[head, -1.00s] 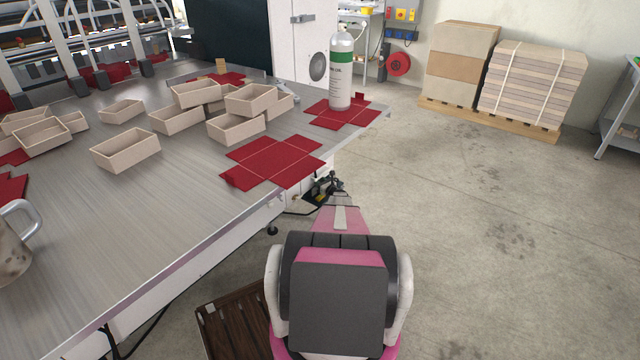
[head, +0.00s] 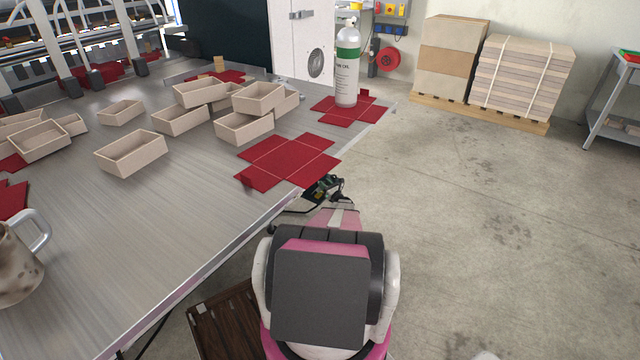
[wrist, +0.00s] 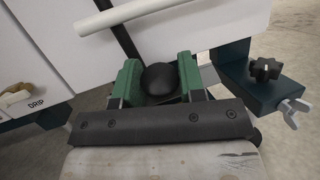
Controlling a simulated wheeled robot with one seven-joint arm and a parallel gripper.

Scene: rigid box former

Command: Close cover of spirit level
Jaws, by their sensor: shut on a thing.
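In the wrist view my gripper (wrist: 159,72) has its two green finger pads closed on either side of a round black knob (wrist: 160,84). A dark bar rises behind the knob toward the upper left; I cannot tell if they are joined. No spirit level or cover can be clearly made out, and I cannot tell whether the knob belongs to it. In the head view my gripper (head: 324,188) is small, beside the table's right edge and partly hidden by my arm.
The wrist view shows a pale rod (wrist: 125,14), a white panel marked DRIP (wrist: 60,50), and a black star knob (wrist: 265,69) with a wing screw (wrist: 294,112). The metal table (head: 200,215) holds open boxes, red blanks (head: 288,160) and a bottle (head: 347,70).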

